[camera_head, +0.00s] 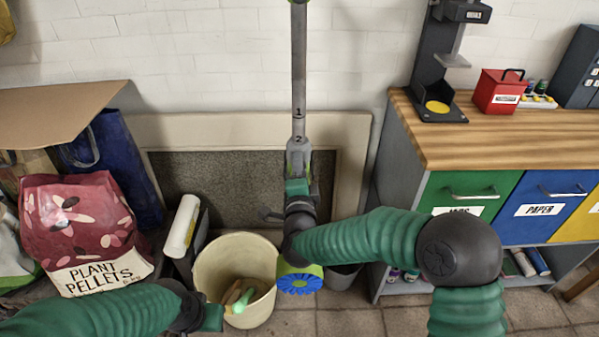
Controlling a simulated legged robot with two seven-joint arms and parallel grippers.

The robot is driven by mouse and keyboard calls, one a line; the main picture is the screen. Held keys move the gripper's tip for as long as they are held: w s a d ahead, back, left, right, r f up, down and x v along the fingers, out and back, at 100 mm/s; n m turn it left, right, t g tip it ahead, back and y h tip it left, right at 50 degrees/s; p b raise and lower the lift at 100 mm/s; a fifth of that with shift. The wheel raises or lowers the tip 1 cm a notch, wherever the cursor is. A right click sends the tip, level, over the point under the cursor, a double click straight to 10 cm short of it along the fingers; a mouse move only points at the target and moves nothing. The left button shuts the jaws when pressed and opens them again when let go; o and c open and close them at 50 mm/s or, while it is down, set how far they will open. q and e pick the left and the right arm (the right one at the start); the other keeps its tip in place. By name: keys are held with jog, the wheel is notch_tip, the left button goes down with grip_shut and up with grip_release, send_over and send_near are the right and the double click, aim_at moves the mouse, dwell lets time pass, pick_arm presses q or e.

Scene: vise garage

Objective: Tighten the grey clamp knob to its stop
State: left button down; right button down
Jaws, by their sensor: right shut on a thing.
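An upright grey pole (299,70) marked 1 and 2 runs down the middle of the view. A grey clamp collar (299,152) sits on it just below the 2. My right gripper (298,172) is at this collar, shut on what appears to be the grey clamp knob; wrist and fingers largely hide the grip. The knob's turn position cannot be made out. Below my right wrist, a green head with a blue toothed disc (300,283) shows near the floor. My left gripper (212,318) is low at left, apart from the pole; its fingers are not clear.
A cream bucket (212,265) stands between my grippers. A pellet bag (80,225) and a white roll (181,226) are at left. A wooden-topped cabinet (520,128) with a red box (497,92) fills the right. A framed grey panel (225,185) leans behind the pole.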

jog(key=shift+s+f+m+b, duration=0.1)
jog(key=shift+f+m+b, duration=0.1)
jog(key=shift+m+b, duration=1.2)
jog(key=shift+f+m+b, duration=0.15)
jog(key=shift+m+b, duration=0.4)
jog(key=shift+m, duration=1.65)
jog(key=c, duration=1.3)
grip_release()
jog(key=o, duration=0.3)
jog(key=shift+r, duration=0.15)
